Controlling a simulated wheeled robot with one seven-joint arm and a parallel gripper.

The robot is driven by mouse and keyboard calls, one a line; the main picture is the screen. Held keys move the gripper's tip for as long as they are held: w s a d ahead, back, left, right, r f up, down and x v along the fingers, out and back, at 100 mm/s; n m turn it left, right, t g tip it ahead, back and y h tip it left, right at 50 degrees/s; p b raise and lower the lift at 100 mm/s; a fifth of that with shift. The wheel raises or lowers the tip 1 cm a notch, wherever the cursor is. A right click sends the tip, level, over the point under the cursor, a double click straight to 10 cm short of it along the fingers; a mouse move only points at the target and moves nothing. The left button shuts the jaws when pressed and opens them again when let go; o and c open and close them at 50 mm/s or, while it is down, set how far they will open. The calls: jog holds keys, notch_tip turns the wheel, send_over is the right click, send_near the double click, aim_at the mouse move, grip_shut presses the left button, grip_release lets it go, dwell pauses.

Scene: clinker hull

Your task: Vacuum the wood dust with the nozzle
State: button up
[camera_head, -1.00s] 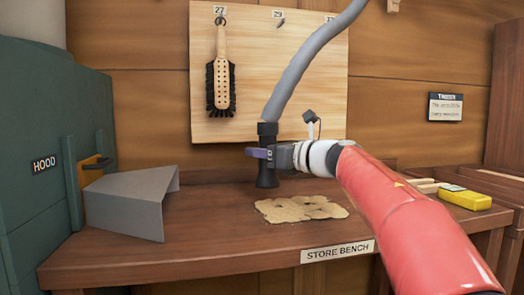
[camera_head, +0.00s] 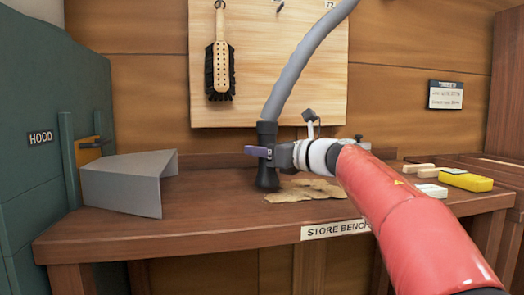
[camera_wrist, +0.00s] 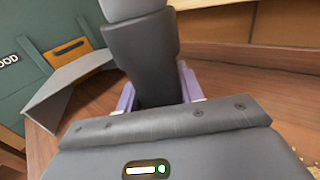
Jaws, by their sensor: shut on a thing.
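The black nozzle (camera_head: 267,158) stands upright at the end of a grey hose, and its lower end is at or just above the bench top. My gripper (camera_head: 262,152) is shut on the nozzle from the right. In the wrist view the nozzle (camera_wrist: 150,62) sits between the two purple fingers of my gripper (camera_wrist: 158,92). The wood dust (camera_head: 308,191) is a tan flat patch on the bench, just right of the nozzle's foot and partly behind my arm. In the wrist view only a sliver of the dust shows at the lower right edge.
The store bench (camera_head: 200,222) is clear in front of the nozzle. A grey angled sheet piece (camera_head: 125,185) stands at left beside the green hood (camera_head: 40,100). A brush (camera_head: 219,65) hangs on the back board. A yellow box (camera_head: 466,180) and pale blocks lie at right.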

jog(key=shift+d, duration=0.1)
jog(key=shift+w+d+r+p, duration=0.1)
jog(key=shift+w+d+p, duration=0.55)
jog(key=shift+d, duration=1.8)
jog(key=shift+w+d+f+p, duration=0.1)
jog(key=shift+w+d+p, duration=0.55)
jog(key=shift+d, duration=1.85)
jog(key=shift+w+d+r+p, duration=0.1)
jog(key=shift+w+d+p, duration=0.55)
jog(key=shift+d, duration=1.8)
jog(key=shift+w+b, duration=0.15)
jog(key=shift+b, duration=0.15)
jog(key=shift+s+d+b, duration=0.1)
jog(key=shift+s+b, duration=0.25)
jog(key=shift+b, duration=0.05)
jog(key=shift+s+d+b, duration=0.2)
jog(key=shift+s+b, duration=0.3)
jog(key=shift+s, duration=0.2)
jog(key=shift+s+d+b, duration=0.2)
jog(key=shift+s+b, duration=0.35)
jog(key=shift+s, duration=0.1)
jog(key=shift+s+d+b, duration=0.2)
jog(key=shift+s+b, duration=0.3)
jog(key=shift+s, duration=0.2)
jog(key=shift+s+d+b, duration=0.2)
jog(key=shift+s+b, duration=0.35)
jog(key=shift+s, duration=0.3)
